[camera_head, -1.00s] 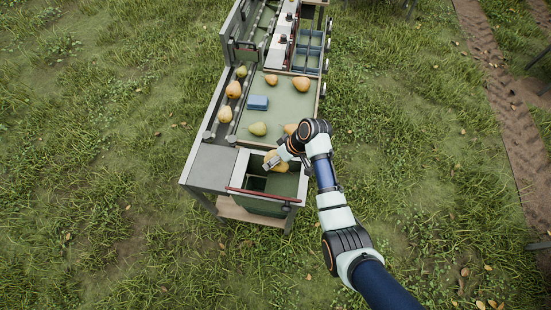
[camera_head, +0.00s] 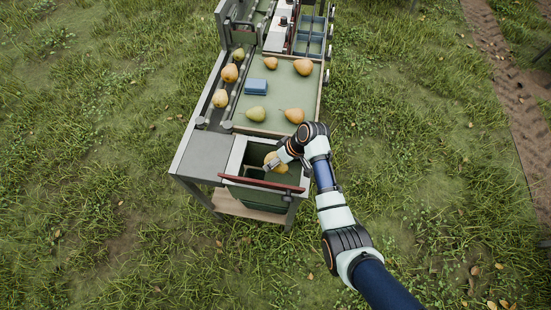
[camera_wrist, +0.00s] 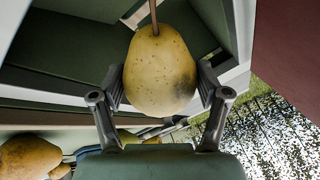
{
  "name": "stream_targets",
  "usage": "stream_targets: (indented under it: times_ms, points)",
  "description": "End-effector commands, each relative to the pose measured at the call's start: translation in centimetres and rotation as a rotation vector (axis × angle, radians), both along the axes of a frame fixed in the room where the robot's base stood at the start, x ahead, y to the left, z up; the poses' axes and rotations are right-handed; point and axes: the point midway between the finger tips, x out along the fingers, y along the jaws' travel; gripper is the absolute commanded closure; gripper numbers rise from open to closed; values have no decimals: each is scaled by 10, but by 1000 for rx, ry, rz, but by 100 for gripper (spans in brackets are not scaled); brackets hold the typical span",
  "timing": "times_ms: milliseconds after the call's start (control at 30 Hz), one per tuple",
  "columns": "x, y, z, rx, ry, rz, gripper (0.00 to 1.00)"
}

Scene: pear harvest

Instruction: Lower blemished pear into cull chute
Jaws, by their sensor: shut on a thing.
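A yellow pear with small dark specks and a darker patch on its right side (camera_wrist: 160,75) is between the two fingers of my gripper (camera_wrist: 160,95) in the wrist view. Its stem points up in that picture. In the head view my gripper (camera_head: 272,164) is shut on the same pear (camera_head: 280,161), over the opening of the green cull chute (camera_head: 256,176) at the near end of the bench. The chute has a pale rim and a dark red bar along its near side. How deep the pear sits relative to the rim is hard to tell.
A green sorting tray (camera_head: 285,92) beyond the chute holds several pears and a blue block (camera_head: 255,87). More pears lie in a channel (camera_head: 212,117) along its left side. A bare grey plate (camera_head: 203,154) is left of the chute. Blue bins (camera_head: 311,45) stand farther back.

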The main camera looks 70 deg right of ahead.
Motion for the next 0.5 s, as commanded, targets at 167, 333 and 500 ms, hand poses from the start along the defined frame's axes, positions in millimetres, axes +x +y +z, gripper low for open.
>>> stream_targets:
  times_ms: [167,333,500]
  points:
    - [0,0,-8,0,-1,0,71]
    - [0,0,-7,0,-1,0,71]
    - [0,0,-7,0,-1,0,2]
